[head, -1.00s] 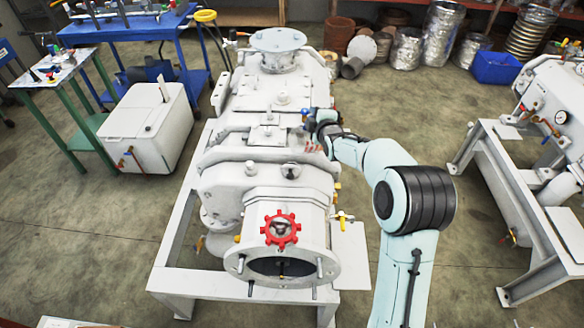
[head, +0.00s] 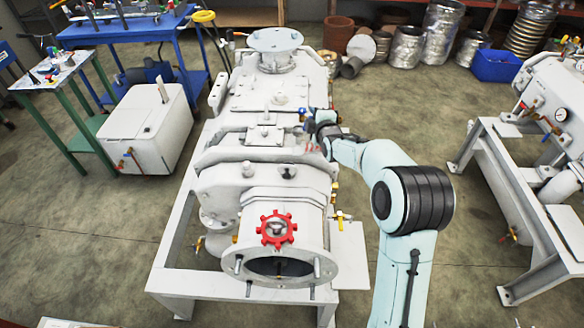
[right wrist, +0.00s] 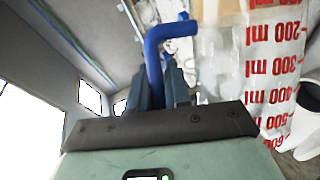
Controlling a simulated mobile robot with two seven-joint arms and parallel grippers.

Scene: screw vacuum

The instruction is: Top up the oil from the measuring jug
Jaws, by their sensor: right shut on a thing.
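The vacuum pump (head: 262,187) is a large off-white machine on a white frame in the middle of the head view. My right gripper (head: 320,122) is over the pump's right side. It is shut on the blue handle of the measuring jug (head: 313,147), which looks small and partly hidden there. In the right wrist view the jug (right wrist: 268,70) is clear, with red millilitre marks. Its blue handle (right wrist: 172,30) passes at my gripper's fingers (right wrist: 163,85). The oil level and any pouring cannot be made out. A small dark round fitting (head: 289,172) sits on the pump's top.
A red handwheel (head: 277,230) and an open flange face the front of the pump. A white box tank (head: 145,128), a green-legged table and a blue bench stand left. Another machine (head: 550,110) stands right. Floor between the machines is clear.

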